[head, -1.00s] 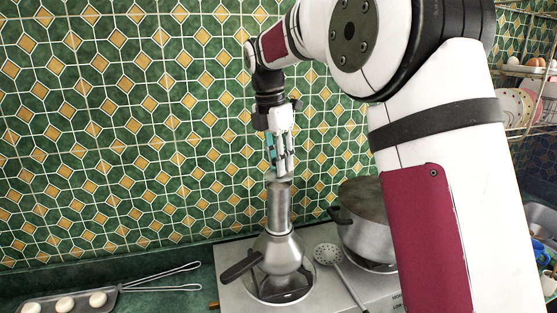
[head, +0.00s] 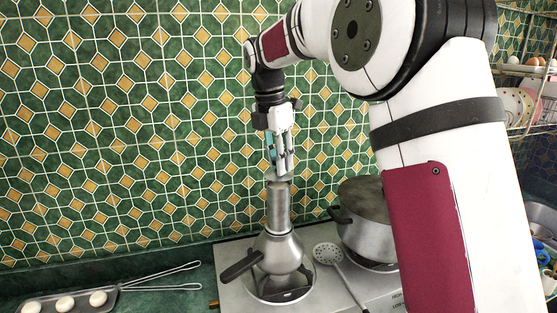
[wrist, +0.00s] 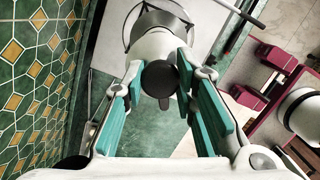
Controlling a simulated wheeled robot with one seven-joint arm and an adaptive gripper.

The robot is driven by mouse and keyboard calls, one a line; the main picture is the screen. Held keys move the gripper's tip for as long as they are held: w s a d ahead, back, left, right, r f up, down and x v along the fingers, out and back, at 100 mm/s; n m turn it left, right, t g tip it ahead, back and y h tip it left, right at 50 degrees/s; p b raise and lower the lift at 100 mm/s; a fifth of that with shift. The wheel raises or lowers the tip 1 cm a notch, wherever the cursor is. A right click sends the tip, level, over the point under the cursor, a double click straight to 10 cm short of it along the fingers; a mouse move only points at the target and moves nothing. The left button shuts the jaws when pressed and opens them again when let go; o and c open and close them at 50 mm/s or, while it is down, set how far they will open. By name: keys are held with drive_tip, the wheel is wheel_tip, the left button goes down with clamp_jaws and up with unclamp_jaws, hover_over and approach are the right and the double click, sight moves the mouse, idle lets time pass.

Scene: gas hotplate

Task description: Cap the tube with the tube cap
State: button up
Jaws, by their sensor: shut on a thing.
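The tube (head: 279,208) is a grey metal neck standing upright on a rounded metal vessel with a dark side handle, on the hotplate. My gripper (head: 281,172) points straight down, directly over the tube's mouth.
A tray with eggs (head: 66,303) and tongs (head: 165,275) lie at left. The tiled wall is close behind.

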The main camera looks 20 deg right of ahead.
sight(272, 172)
drive_tip(key=shift+f, duration=1.1)
drive_tip(key=o, duration=1.1)
drive_tip(key=shift+o, duration=0.2)
drive_tip(key=shift+r, duration=0.1)
drive_tip(key=r, duration=0.3)
drive_tip(key=a+r, duration=0.1)
drive_tip(key=r, duration=0.6)
drive_tip(key=shift+s+a+r, duration=0.2)
drive_tip(key=shift+a+r, duration=0.05)
drive_tip(key=shift+r, duration=0.55)
